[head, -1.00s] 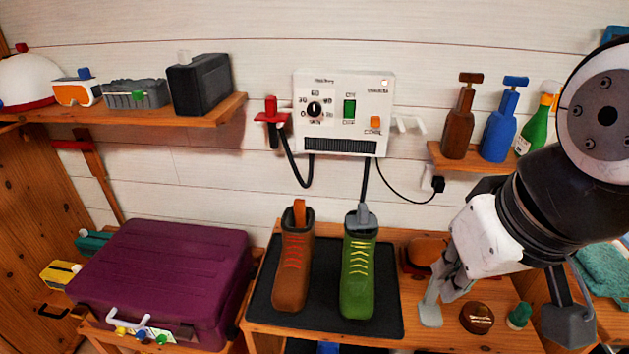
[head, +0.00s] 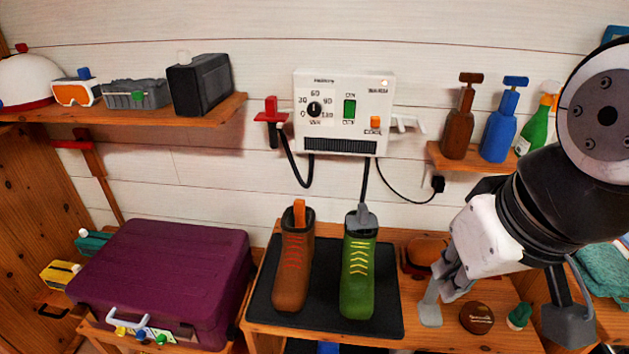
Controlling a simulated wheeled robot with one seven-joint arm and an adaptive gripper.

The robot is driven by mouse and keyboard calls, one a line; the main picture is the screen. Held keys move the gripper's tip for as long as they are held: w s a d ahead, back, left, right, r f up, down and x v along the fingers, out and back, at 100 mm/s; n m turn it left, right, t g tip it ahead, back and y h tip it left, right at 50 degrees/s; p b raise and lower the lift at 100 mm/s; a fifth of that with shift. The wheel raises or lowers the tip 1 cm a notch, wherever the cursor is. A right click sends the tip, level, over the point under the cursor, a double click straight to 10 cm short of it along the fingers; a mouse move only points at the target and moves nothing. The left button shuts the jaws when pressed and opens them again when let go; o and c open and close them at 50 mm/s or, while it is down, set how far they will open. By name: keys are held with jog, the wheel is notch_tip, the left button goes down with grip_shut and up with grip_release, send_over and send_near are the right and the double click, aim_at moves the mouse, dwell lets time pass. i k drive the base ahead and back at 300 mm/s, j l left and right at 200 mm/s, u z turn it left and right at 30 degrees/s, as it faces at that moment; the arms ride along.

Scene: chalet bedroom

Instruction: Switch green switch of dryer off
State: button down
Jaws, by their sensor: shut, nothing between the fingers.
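The white dryer (head: 334,84) is fixed on the wall in the middle of the head view. Its green switch (head: 349,109) sits on the front panel, right of the round black dial (head: 314,109) and left of a small orange switch (head: 375,122). Which way the green switch is tipped is too small to tell. A small light (head: 384,83) glows at the panel's upper right. My gripper (head: 430,315) is shut and empty, pointing down low over the wooden bench, to the right of and well below the dryer. Nothing covers the green switch.
A brown boot (head: 292,270) and a green boot (head: 358,275) stand on a black mat (head: 262,306) below the dryer, with hoses above them. Bottles, including a blue one (head: 497,135), stand on the right shelf. A round tin (head: 477,318) lies near my gripper. A purple suitcase (head: 165,270) is at left.

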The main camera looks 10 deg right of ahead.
aim_at(349, 107)
jog(key=i+j+z, duration=0.1)
jog(key=j+z, duration=0.15)
jog(key=j, duration=0.35)
jog(key=j+z, duration=0.25)
jog(key=j, duration=0.4)
